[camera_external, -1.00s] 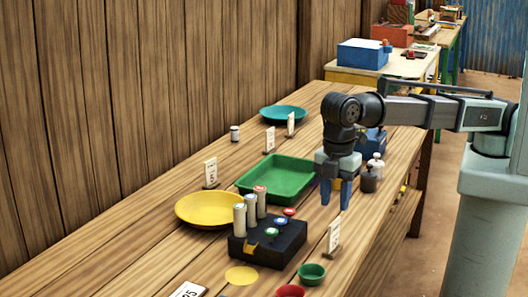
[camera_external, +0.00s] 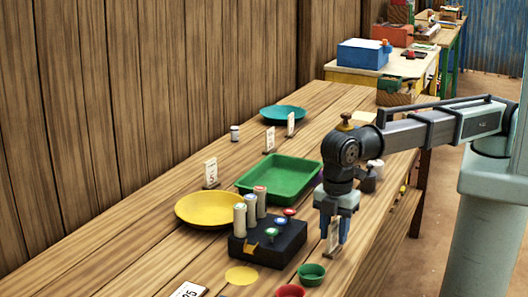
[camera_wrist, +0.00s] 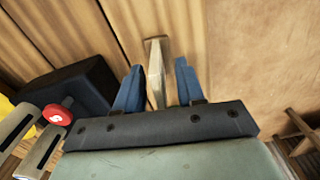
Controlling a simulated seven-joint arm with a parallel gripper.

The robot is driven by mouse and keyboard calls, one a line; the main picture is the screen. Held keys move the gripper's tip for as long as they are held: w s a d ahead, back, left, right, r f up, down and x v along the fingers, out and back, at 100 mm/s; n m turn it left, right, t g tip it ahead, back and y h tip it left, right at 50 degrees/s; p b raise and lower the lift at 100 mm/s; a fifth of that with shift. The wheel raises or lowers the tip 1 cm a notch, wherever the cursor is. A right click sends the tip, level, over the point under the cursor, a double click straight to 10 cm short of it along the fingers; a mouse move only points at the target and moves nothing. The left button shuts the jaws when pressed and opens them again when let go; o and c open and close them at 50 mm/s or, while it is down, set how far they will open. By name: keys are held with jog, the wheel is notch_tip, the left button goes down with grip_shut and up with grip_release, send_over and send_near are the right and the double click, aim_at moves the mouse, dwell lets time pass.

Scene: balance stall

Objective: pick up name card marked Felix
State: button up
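An upright white card on a small stand (camera_external: 332,240) is at the front right of the wooden table, partly covered by my gripper. Its writing cannot be read, so I cannot tell whether it says Felix. My gripper (camera_external: 336,232) points down over it, with blue fingers on either side. In the wrist view, the card (camera_wrist: 155,75) is seen nearly edge-on between the fingers of my gripper (camera_wrist: 159,70). The fingers are open, with gaps between them and the card.
A black box (camera_external: 262,252) with cylinders and coloured knobs stands left of the card. A green bowl (camera_external: 311,275) and a red bowl (camera_external: 290,291) are in front. A green tray (camera_external: 252,195) and a yellow plate (camera_external: 184,220) lie behind. Other cards (camera_external: 210,172) stand farther back.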

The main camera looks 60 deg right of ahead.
grip_shut()
dwell(0.3)
dwell(0.3)
